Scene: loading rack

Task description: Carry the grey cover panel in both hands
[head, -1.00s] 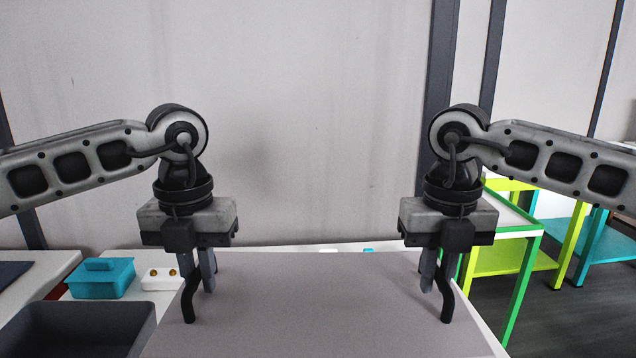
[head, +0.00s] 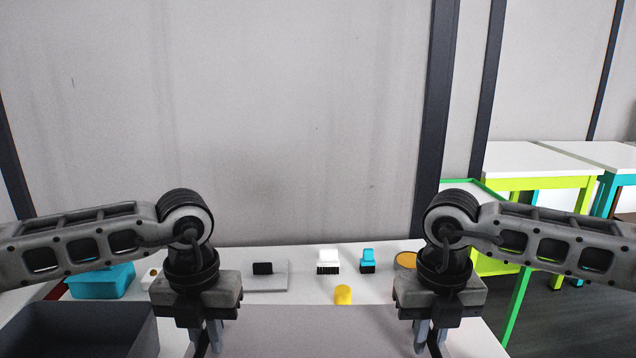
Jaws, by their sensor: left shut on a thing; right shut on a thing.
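The grey cover panel (head: 318,335) shows at the bottom middle of the head view, as a flat grey sheet between my two grippers. Its near part is cut off by the picture's lower edge. My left gripper (head: 208,345) is shut on the panel at its left side. My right gripper (head: 429,345) is shut on the panel at its right side. The fingertips of both grippers are partly cut off at the bottom of the view.
Behind the panel, a white table (head: 300,258) bears a white brush (head: 328,261), a blue brush (head: 368,260), a yellow cylinder (head: 343,294) and a grey plate with a black block (head: 263,268). A dark bin (head: 80,335) and a teal box (head: 102,281) are at left. Green-framed tables (head: 535,182) stand at right.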

